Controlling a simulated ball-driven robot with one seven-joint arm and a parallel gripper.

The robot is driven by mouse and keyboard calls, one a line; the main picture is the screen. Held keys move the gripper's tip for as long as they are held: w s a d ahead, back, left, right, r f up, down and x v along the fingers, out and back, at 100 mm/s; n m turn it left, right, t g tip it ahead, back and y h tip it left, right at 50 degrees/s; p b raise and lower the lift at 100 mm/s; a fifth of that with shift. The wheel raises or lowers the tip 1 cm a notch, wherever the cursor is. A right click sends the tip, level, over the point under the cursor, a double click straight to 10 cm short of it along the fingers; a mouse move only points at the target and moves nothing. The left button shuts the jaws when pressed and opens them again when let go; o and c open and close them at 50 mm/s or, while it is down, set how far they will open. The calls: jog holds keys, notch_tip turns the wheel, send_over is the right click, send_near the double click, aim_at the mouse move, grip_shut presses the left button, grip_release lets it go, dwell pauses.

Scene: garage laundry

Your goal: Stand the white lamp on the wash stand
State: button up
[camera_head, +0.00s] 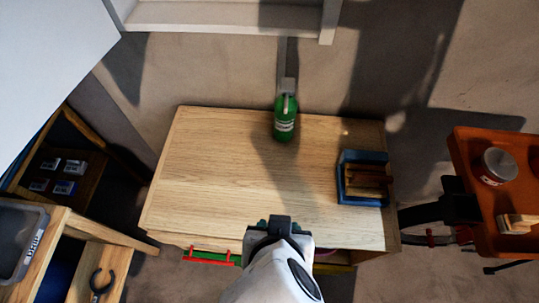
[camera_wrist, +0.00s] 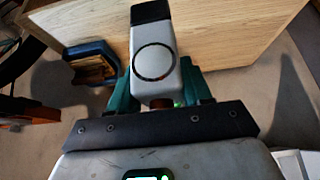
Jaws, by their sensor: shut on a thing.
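The wash stand (camera_head: 215,165) is a pale wooden piece with a broad flat top, in the middle of the head view. My gripper (camera_head: 270,226) is over its front edge. In the wrist view my gripper (camera_wrist: 158,92) has its teal fingers shut on the white lamp (camera_wrist: 155,50), a pale body with a ring mark and a black end. The wooden top shows behind the lamp. In the head view my arm and gripper hide most or all of the lamp. I cannot tell its height above the top.
A green bottle (camera_head: 285,125) stands at the back edge of the top. A blue tray (camera_head: 350,200) with wooden pieces sits at the right, also seen in the wrist view (camera_wrist: 92,65). The left and centre of the top are clear. An orange-brown table (camera_head: 470,160) stands to the right.

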jog(key=shift+w+a+f+b, duration=0.3)
jog(key=shift+w+f+b, duration=0.25)
jog(key=shift+w+f, duration=1.7)
jog(key=shift+w+a+f+b, duration=0.35)
jog(key=shift+w+f+b, duration=0.2)
jog(key=shift+w+f, duration=1.65)
jog(key=shift+w+a+f+b, duration=0.3)
jog(key=shift+w+f+b, duration=0.25)
jog(key=shift+w+f, duration=1.7)
jog(key=shift+w+r, duration=0.15)
jog(key=shift+w, duration=0.05)
jog(key=o, duration=1.1)
jog(key=v, duration=1.2)
jog(key=shift+r, duration=0.1)
